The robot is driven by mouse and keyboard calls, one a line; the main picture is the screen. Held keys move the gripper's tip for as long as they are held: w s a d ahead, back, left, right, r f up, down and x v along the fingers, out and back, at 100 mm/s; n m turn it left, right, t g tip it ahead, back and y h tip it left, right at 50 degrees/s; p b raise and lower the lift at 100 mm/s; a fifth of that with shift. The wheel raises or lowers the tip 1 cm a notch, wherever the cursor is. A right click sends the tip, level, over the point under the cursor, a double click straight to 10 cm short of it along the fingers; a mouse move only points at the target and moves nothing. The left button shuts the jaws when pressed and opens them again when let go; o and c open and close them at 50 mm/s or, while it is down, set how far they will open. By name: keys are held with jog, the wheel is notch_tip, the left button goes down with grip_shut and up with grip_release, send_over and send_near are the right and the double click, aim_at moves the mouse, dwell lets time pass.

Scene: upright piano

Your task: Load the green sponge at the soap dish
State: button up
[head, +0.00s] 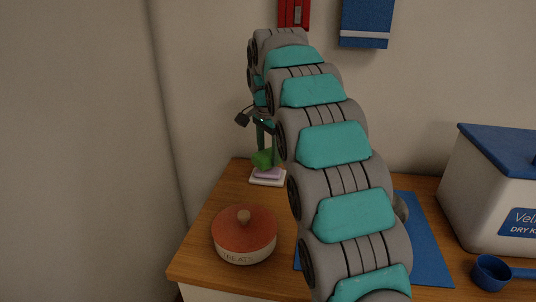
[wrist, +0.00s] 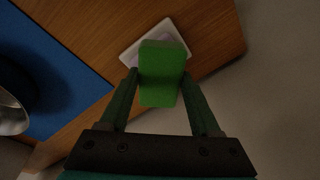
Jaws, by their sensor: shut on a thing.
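The green sponge (head: 262,159) is between the fingers of my gripper (head: 265,148). My gripper is shut on it, and the wrist view shows the sponge (wrist: 160,72) between both fingertips (wrist: 160,78). The soap dish (head: 256,181) is a small white dish at the back left of the wooden top, with a lilac bar (head: 268,174) in it. The sponge is just above the lilac bar in the head view; I cannot tell whether they touch. In the wrist view the sponge covers much of the soap dish (wrist: 129,57).
A terracotta-lidded treats jar (head: 244,235) stands in front of the dish. A blue mat (head: 427,250) lies to the right, partly behind my arm. A white dry-food bin (head: 490,190) and a blue scoop (head: 490,272) are further right. The wooden top's left edge is near the dish.

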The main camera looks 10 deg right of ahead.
aim_at(268, 152)
jog(key=shift+r+p, duration=0.95)
jog(key=shift+r, duration=1.6)
